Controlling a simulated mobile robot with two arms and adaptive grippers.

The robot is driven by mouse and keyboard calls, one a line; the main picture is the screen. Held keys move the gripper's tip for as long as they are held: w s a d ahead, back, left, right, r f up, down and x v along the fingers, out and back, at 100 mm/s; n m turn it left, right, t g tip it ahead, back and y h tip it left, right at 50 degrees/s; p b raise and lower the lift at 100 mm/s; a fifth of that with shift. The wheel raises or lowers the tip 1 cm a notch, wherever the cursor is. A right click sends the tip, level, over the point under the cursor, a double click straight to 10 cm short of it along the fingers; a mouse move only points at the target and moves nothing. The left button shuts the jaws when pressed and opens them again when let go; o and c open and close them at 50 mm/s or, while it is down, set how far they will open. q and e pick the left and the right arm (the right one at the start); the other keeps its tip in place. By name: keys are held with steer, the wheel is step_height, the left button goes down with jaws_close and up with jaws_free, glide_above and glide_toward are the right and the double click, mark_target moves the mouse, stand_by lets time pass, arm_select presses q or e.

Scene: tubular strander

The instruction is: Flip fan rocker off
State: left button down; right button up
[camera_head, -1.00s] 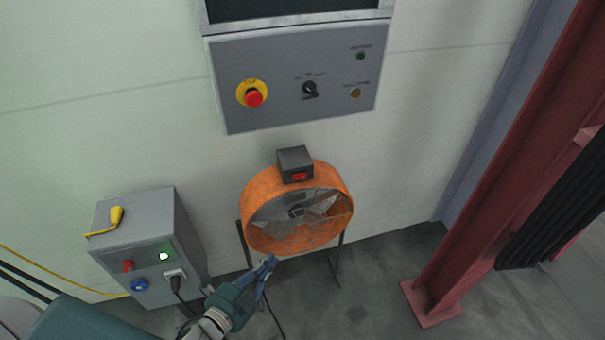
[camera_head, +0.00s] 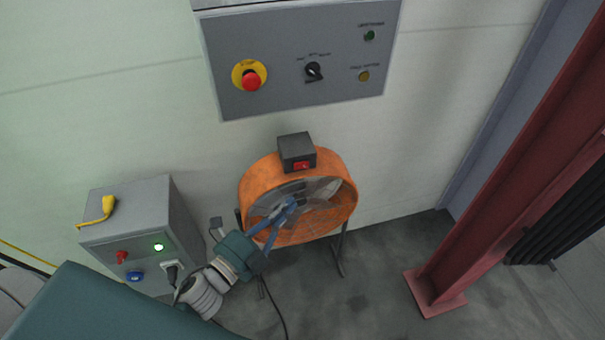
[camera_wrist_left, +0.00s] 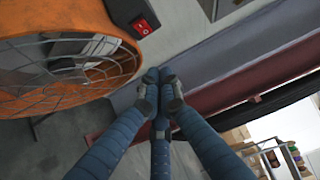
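The red fan rocker (camera_head: 301,165) sits on the front of a dark box (camera_head: 296,145) on top of the orange fan (camera_head: 262,180). The rocker also shows in the wrist view (camera_wrist_left: 143,26), at the upper middle. I cannot tell its on or off position. My left gripper (camera_head: 289,205) is in front of the fan's grille, below the rocker and apart from it. In the wrist view the blue fingers of my left gripper (camera_wrist_left: 161,78) come together at the tips with nothing between them. My right gripper is not in view.
A grey control panel (camera_head: 300,100) with a red emergency button (camera_head: 251,80) hangs above the fan. A grey power box (camera_head: 130,215) with a lit green light and a plugged-in cable stands left. A red steel column (camera_head: 480,210) stands right, with clear floor between.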

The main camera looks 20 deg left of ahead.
mark_target(301, 166)
arm_select(q)
steer(key=x, duration=0.3)
steer(key=a+p+x, duration=0.1)
steer(key=x, duration=0.2)
steer(key=p+x, duration=0.1)
steer(key=x, duration=0.2)
steer(key=shift+w+a, duration=0.3)
steer(key=shift+w, duration=0.2)
steer(key=shift+w+a, duration=0.35)
steer(key=shift+w, duration=0.2)
steer(key=shift+w+f+n+y+b, duration=0.1)
steer(key=shift+w+n+y+b, duration=0.35)
steer(key=shift+y, duration=0.25)
steer(key=shift+s+d, duration=0.1)
